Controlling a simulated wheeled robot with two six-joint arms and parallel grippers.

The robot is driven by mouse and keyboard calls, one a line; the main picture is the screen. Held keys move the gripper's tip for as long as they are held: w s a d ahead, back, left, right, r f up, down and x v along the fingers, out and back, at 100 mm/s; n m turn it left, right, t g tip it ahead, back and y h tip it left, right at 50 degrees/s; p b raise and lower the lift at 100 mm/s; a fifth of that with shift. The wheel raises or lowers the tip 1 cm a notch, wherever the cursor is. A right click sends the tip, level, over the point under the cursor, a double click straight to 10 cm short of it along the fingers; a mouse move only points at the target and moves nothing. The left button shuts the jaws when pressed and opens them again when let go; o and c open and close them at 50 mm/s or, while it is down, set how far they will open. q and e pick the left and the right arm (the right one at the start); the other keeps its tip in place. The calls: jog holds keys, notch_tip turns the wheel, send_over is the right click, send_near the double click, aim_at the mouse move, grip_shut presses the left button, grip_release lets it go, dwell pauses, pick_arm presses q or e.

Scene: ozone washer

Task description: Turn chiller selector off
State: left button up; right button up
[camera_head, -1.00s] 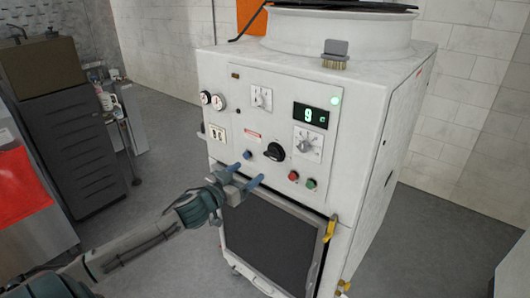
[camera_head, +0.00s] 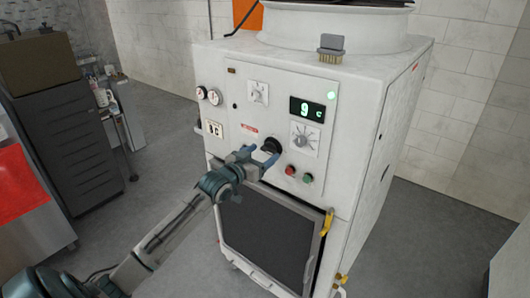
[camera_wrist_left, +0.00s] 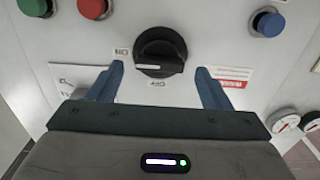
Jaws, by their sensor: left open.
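The white chiller cabinet (camera_head: 230,95) stands in the middle of the head view. Its black rotary selector (camera_head: 271,146) is on the front panel, below the display. In the left wrist view the selector (camera_wrist_left: 160,52) lies ahead between the fingers, with small labels beside it. My left gripper (camera_head: 260,156) is open at the selector, one finger on each side. In the left wrist view the gripper (camera_wrist_left: 160,85) shows its two blue fingers apart, with nothing held. I cannot tell whether the fingers touch the knob. My right gripper is not in view.
A red button (camera_head: 290,171) and a green button (camera_head: 307,178) sit right of the selector. A blue button (camera_wrist_left: 267,22) is near it. A white dial (camera_head: 304,139) and a green digital display (camera_head: 308,111) are above. A brush (camera_head: 331,48) stands on top.

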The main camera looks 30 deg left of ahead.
pick_arm(q)
jog(key=shift+w, duration=0.8)
jog(key=shift+w+d, duration=0.1)
jog(key=shift+w, duration=0.1)
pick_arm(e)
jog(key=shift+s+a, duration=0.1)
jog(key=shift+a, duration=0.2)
pick_arm(q)
jog(key=c, duration=1)
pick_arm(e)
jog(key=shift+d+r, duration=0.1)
